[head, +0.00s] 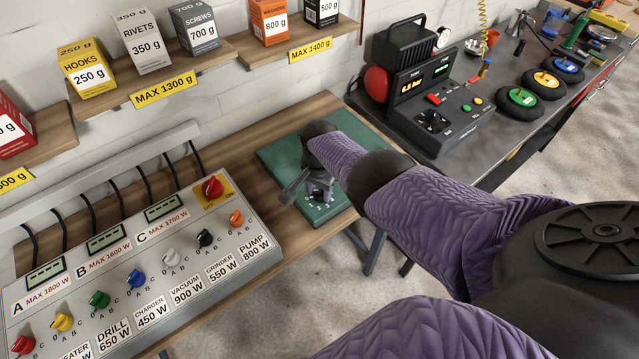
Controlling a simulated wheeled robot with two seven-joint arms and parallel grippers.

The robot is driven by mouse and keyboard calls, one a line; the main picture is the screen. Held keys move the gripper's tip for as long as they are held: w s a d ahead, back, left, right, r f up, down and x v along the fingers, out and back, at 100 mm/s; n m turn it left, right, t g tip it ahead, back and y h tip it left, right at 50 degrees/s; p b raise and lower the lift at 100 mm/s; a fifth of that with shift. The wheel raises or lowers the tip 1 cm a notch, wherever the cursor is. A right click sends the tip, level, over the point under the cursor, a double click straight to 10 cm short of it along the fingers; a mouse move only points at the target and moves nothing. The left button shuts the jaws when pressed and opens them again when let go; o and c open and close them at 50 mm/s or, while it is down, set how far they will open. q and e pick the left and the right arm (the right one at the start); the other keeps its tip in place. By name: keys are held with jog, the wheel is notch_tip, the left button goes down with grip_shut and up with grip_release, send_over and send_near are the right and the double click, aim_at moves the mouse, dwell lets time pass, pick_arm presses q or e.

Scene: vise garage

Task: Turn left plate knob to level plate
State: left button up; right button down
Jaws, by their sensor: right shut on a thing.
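A green plate (277,157) lies on the wooden bench, with a small marked dial (322,207) near its front edge. My right arm reaches in from the right over the plate. My right gripper (318,188) points down at the dial and is shut on what appears to be the plate knob there. The knob is mostly hidden by the fingers and wrist. A grey blocky part (293,187) shows just left of the fingers. Whether the plate is level cannot be told. My left gripper is not in view.
A power panel (140,290) with coloured knobs stands left of the plate. Shelves (190,75) with weight-labelled boxes hang on the wall behind. A black control machine (430,95) and a grey bench (520,130) are at right.

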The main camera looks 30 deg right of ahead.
aim_at(320, 190)
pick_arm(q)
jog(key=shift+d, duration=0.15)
pick_arm(e)
jog(key=shift+c, duration=1.5)
grip_release()
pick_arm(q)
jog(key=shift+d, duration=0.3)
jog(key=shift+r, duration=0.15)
pick_arm(e)
jog(key=shift+r, duration=0.15)
notch_tip(320, 190, up, 10)
jog(key=p, duration=0.8)
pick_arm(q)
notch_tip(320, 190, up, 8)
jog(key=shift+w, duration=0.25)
